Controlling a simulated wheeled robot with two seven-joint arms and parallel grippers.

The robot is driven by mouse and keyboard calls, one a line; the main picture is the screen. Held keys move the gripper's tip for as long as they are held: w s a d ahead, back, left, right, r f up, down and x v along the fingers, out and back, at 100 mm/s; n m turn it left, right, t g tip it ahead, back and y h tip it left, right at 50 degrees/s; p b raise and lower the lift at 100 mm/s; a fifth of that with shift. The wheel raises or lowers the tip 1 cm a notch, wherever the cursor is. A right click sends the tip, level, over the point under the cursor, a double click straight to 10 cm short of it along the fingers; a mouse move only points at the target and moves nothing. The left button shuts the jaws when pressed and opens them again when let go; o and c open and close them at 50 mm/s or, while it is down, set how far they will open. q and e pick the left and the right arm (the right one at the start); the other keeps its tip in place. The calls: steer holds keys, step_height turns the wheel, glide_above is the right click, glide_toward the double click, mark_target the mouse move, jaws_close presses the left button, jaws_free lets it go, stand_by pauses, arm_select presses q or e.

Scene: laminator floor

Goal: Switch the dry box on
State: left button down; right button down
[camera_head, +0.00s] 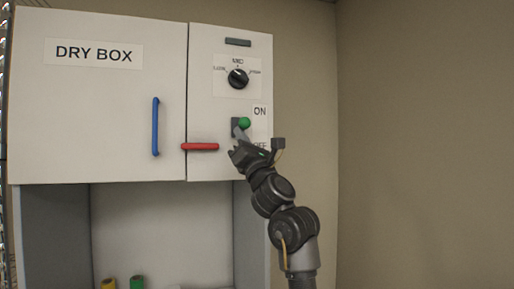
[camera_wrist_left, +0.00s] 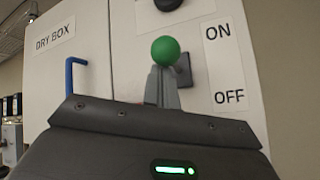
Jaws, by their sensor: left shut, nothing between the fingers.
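The dry box (camera_head: 110,110) is a white cabinet with a "DRY BOX" label at its upper left. Its switch is a lever with a green ball knob (camera_head: 244,122) on a small grey plate, beside the ON and OFF labels. The ball shows nearer ON than OFF; the lever's exact tilt is hard to tell. My left gripper (camera_head: 238,138) is shut and empty, its fingertips just below the ball. In the left wrist view the closed fingers point up at the green ball (camera_wrist_left: 165,50); I cannot tell whether they touch it. The fingers hide the lever's stem.
A black rotary dial (camera_head: 238,78) sits above the switch. A red handle (camera_head: 200,147) is left of my gripper, and a blue handle (camera_head: 155,126) farther left. Yellow and green items stand in the open bay below. Right of the cabinet is bare wall.

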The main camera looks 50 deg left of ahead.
arm_select(q)
steer(key=shift+s+d+r+m+h, duration=0.1)
steer(key=shift+s+r+m+h, duration=0.05)
steer(key=shift+r+h, duration=0.4)
steer(key=shift+s+d+r+m+h, duration=0.15)
steer(key=shift+r+h, duration=0.2)
steer(key=shift+r, duration=0.3)
steer(key=shift+w+a, duration=0.1)
steer(key=shift+w, duration=0.05)
steer(key=shift+d+f+b, duration=0.3)
steer(key=shift+d+b, duration=0.1)
steer(key=shift+b, duration=0.05)
steer(key=s+d+f+b, duration=0.1)
steer(key=s+d+b, duration=0.1)
steer(key=d, duration=0.6)
steer(key=shift+s+d+b, duration=0.3)
steer(key=shift+s+b, duration=0.05)
steer(key=shift+b, duration=0.05)
steer(key=shift+d, duration=0.1)
